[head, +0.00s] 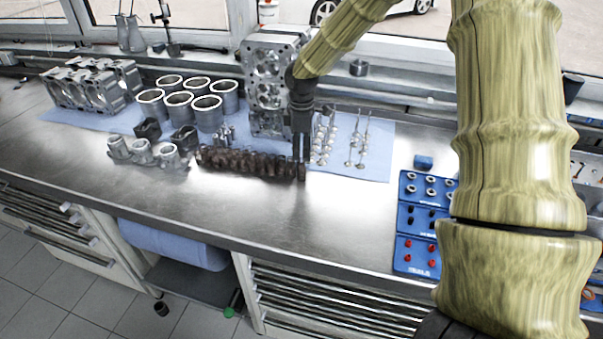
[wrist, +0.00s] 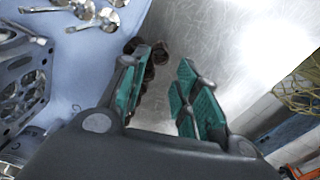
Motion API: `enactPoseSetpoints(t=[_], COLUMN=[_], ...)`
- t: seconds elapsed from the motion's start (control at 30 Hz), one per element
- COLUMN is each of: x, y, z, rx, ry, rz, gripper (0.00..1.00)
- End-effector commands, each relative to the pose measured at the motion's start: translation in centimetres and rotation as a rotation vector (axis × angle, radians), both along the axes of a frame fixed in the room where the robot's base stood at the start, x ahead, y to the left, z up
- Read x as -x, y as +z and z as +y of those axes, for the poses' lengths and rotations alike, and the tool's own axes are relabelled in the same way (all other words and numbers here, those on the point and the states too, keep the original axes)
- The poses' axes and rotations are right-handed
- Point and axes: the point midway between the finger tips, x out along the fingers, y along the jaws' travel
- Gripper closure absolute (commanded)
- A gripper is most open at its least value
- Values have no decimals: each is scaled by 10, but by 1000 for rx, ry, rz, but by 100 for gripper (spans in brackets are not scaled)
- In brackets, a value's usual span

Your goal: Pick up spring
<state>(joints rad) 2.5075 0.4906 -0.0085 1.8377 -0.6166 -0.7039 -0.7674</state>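A row of dark brown springs (head: 245,163) stands on the metal bench near the front edge of the blue cloth in the head view. My gripper (head: 301,158) points down at the right end of this row. In the wrist view my gripper (wrist: 166,64) shows its two green-padded fingers spread apart, with nothing seen held between them. A few dark springs (wrist: 160,52) show near the tip of the left finger there, partly hidden by it. I cannot tell whether the finger touches them.
Metal cylinder sleeves (head: 178,107), an engine block (head: 90,85) and an upright cylinder head (head: 265,95) stand on the cloth. Valves (head: 355,140) lie right of my gripper. A blue tray (head: 415,245) lies further right. The bench front is clear.

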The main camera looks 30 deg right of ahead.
Motion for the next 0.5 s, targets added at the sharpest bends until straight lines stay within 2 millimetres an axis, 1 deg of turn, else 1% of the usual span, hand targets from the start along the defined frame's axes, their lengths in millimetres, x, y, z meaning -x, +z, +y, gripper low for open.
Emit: enactPoseSetpoints(t=[0.03, 0.13, 0.37, 0.5], x=[1, 1, 2, 2], y=[-6, -15, -24, -37], z=[-1, -1, -3, -3], rx=[0, 0, 0, 0], ry=[0, -1, -5, -5], rz=[4, 1, 1, 3], gripper=[69, 69, 69, 69])
